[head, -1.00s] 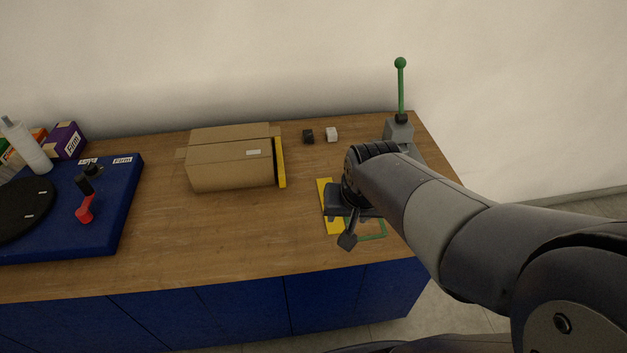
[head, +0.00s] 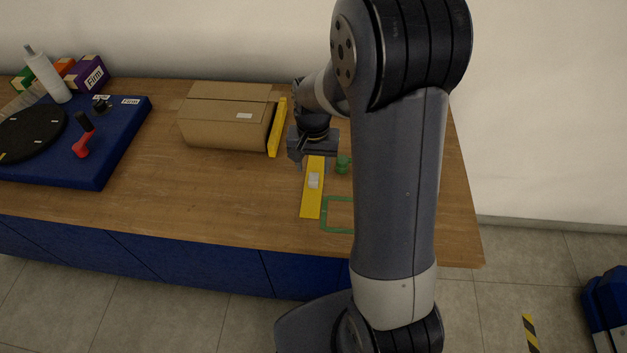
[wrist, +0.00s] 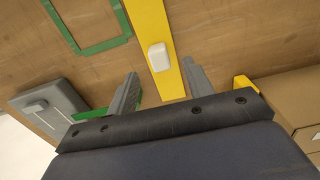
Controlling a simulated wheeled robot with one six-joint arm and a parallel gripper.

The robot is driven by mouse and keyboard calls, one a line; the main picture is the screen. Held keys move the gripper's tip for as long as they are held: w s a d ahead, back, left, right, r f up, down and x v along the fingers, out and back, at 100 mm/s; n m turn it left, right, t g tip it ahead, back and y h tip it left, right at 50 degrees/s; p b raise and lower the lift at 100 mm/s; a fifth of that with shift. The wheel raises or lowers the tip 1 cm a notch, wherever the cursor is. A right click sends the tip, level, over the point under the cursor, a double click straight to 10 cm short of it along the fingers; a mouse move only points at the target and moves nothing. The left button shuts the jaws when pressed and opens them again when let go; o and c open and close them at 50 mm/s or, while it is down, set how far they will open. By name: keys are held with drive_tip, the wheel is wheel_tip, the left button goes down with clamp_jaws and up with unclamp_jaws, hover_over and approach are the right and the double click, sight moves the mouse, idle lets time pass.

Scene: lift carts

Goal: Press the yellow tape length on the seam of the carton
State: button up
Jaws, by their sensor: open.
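The yellow tape length (head: 312,203) lies flat on the table, right of the carton, with a small white block (head: 314,180) on it. In the wrist view the tape (wrist: 148,22) runs between my finger tips, and the white block (wrist: 158,56) is just beyond them. My gripper (head: 312,160) is open and empty, pointing down over the tape's far end. The carton (head: 216,134) stands closed-looking at the back, its top seam facing up; its edge also shows in the wrist view (wrist: 298,92). Whether the fingers touch the tape I cannot tell.
A second yellow strip (head: 277,130) stands along the carton's right side. A green outline (head: 325,215) is marked on the table. A green rounded end (head: 343,165) shows beside my arm. A blue board (head: 110,150) with a red-handled part is at left. The table front is clear.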

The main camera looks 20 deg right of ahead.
sight(314, 176)
drive_tip(key=shift+f+p, duration=0.55)
drive_tip(key=shift+f, duration=2.25)
drive_tip(key=c, duration=0.6)
